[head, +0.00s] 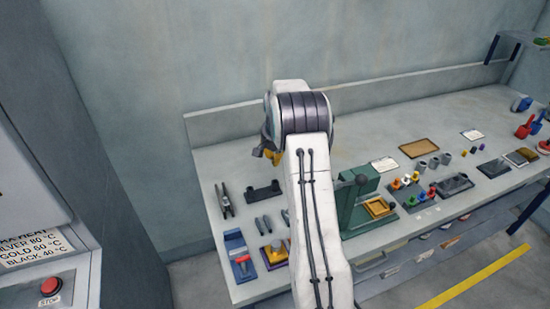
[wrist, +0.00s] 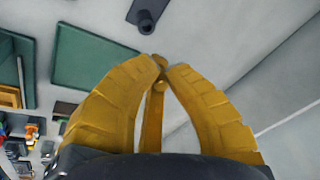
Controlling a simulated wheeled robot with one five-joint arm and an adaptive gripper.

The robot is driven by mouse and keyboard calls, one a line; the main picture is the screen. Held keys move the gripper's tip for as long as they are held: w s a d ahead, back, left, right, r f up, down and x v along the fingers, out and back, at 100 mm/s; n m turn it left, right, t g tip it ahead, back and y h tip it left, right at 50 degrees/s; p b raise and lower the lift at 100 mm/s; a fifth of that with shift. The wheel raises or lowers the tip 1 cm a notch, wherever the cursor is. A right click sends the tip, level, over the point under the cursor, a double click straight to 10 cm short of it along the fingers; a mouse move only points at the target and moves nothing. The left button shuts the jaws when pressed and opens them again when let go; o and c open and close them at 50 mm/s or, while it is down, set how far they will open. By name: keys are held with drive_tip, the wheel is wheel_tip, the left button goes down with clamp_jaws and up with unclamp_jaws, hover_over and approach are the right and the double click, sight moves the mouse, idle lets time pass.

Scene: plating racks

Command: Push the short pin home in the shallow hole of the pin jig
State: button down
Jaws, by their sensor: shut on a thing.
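My gripper (wrist: 160,72) has its two yellow fingers closed together at the tips in the wrist view. A small brass-coloured rounded piece (wrist: 160,61) shows at the tips. It is close in colour to the fingers, and I cannot tell for sure that it is the short pin. In the head view my gripper (head: 277,155) is above the far part of the bench, mostly hidden by my arm. A dark block with raised round parts (head: 263,191) stands on the bench, nearer than the gripper. It may be the pin jig; its holes are too small to make out. It seems to show in the wrist view (wrist: 146,12), apart from the fingertips.
A green press (head: 358,208) stands right of my arm. Pliers (head: 225,201), grey cylinders (head: 263,224), a blue vise-like block (head: 238,253) and a purple-and-yellow block (head: 274,252) lie on the left part. A low back wall (head: 225,121) edges the bench.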

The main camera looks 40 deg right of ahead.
drive_tip(key=b, duration=0.5)
hover_over(275, 181)
drive_tip(key=shift+s+a+f, duration=0.1)
drive_tip(key=shift+s+f, duration=0.05)
drive_tip(key=shift+f, duration=0.85)
drive_tip(key=shift+s+a+f, duration=0.1)
drive_tip(key=shift+f, duration=0.85)
drive_tip(key=shift+s+a+f, duration=0.1)
drive_tip(key=shift+s+f, duration=0.05)
drive_tip(key=shift+f, duration=0.85)
drive_tip(key=shift+f+b, duration=1.4)
drive_tip(key=shift+f, duration=0.05)
drive_tip(key=c, duration=1.3)
unclamp_jaws()
drive_tip(key=shift+c, duration=0.2)
drive_tip(key=shift+r, duration=0.1)
drive_tip(key=v, duration=1.2)
